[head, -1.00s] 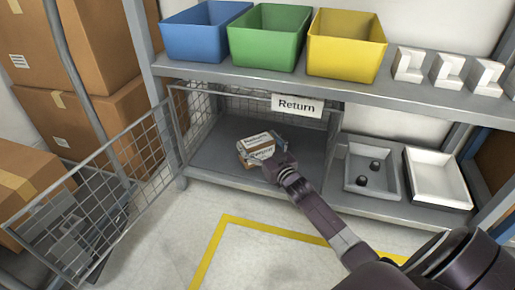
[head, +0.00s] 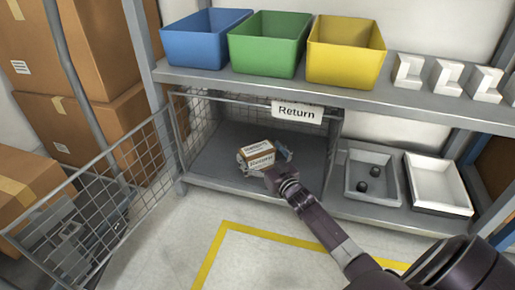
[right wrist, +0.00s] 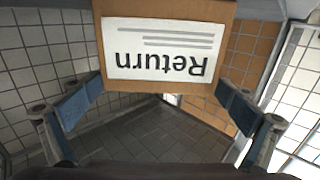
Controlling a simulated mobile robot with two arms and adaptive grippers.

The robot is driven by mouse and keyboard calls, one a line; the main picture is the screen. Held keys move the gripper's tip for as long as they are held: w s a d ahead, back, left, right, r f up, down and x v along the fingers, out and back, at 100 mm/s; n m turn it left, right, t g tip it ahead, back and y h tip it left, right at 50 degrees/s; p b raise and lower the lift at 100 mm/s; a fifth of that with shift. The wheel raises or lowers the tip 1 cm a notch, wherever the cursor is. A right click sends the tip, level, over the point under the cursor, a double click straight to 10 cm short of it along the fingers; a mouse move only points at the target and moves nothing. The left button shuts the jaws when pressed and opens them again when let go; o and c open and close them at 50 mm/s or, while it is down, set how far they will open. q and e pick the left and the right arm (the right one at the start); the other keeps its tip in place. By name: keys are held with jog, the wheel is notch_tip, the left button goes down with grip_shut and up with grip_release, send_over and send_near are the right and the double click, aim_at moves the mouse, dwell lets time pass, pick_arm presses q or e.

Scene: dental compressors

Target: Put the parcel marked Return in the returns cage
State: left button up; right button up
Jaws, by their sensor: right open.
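The brown parcel (head: 257,147) with a white label is inside the returns cage, above or on its grey floor (head: 215,160); I cannot tell if it touches. In the right wrist view the parcel (right wrist: 170,50) shows its label, reading "Return" upside down. My right gripper (head: 265,160) reaches into the cage from the front. Its blue-padded fingers (right wrist: 160,108) are open, one on each side of the parcel, close to its sides. The cage's mesh door (head: 100,190) stands open to the left. A "Return" sign (head: 297,112) hangs at the cage's top front. My left gripper is out of view.
Blue (head: 205,40), green (head: 268,45) and yellow (head: 345,52) bins stand on the shelf above. A grey tray (head: 372,178) and a white tray (head: 438,184) lie right of the cage. Cartons (head: 75,55) stack at left. The floor in front is clear, with yellow tape (head: 270,234).

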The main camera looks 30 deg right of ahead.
jog(key=s+p, duration=0.1)
jog(key=s, duration=0.2)
jog(key=s+p, duration=0.3)
jog(key=s, duration=0.2)
jog(key=shift+s+a+r+p, duration=0.25)
jog(key=shift+s+a+p, duration=0.1)
jog(key=shift+p, duration=0.05)
jog(key=shift+s, duration=0.55)
jog(key=shift+s+a+f+p, duration=0.15)
jog(key=shift+s+p, duration=0.2)
jog(key=shift+s, duration=0.2)
